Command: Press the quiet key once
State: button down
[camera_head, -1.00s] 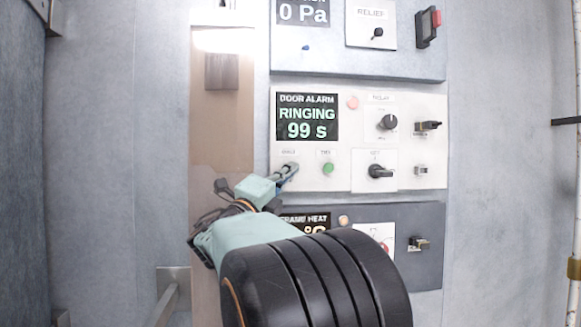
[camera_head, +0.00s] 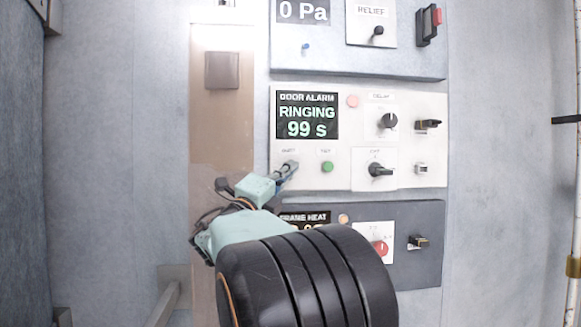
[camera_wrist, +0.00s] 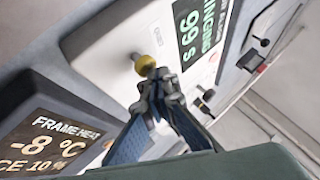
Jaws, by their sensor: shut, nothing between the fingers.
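The door alarm panel (camera_head: 345,140) is white, and its display (camera_head: 307,116) reads "RINGING 99 S". A small yellow key (camera_wrist: 145,64) stands out from the panel in the wrist view, below the display text. In the head view my gripper covers the spot under the small left label (camera_head: 288,151), whose letters are too small to read surely. My gripper (camera_head: 290,167) is shut and empty. In the wrist view its fingertips (camera_wrist: 160,80) are right by the yellow key; whether they touch it I cannot tell.
A green key (camera_head: 327,167) sits just right of my fingertips. Black knobs (camera_head: 379,170) and toggle switches (camera_head: 427,125) are farther right. The frame heat panel (camera_head: 432,220) is below, reading -8 °C in the wrist view. A pressure panel (camera_head: 400,60) is above.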

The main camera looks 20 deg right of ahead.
jog(key=shift+w, duration=0.1)
dwell(0.5)
jog(key=shift+s+a, duration=0.2)
jog(key=shift+s, duration=0.7)
jog(key=s, duration=0.2)
jog(key=s+a+b, duration=0.1)
jog(key=s, duration=0.1)
jog(key=shift+s+a, duration=0.2)
jog(key=shift+s, duration=0.2)
